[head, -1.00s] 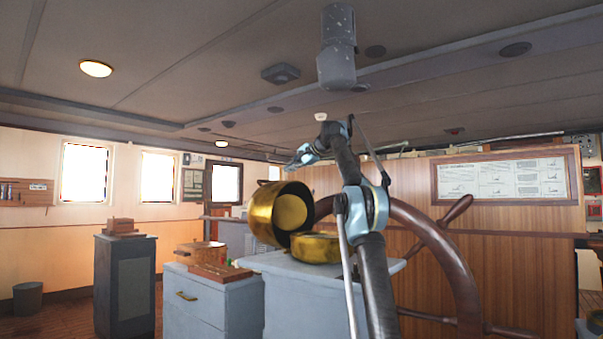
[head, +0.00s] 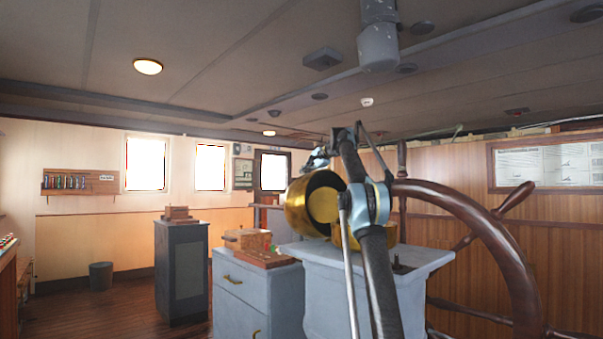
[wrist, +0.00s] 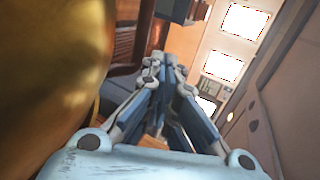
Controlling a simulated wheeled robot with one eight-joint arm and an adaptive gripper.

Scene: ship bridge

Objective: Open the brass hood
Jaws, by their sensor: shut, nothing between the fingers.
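The brass hood (head: 303,210) is tipped over onto its side at the left of the grey pedestal top, its round opening turned toward the right. A low brass bowl-like part (head: 392,233) sits on the pedestal beside it, mostly hidden behind my arm. In the wrist view the hood's curved brass surface (wrist: 50,75) fills the left side, very close. My gripper (wrist: 160,75) is shut and empty, beside the brass surface. I cannot tell whether they touch. In the head view my gripper (head: 318,158) is small, above and beyond the hood, partly hidden by my arm.
A large wooden steering wheel (head: 490,235) stands close at the right. The grey pedestal (head: 320,300) bears the brass parts. A grey cabinet (head: 245,300) with wooden boxes and a dark cabinet (head: 182,275) stand to the left. Floor at the left is open.

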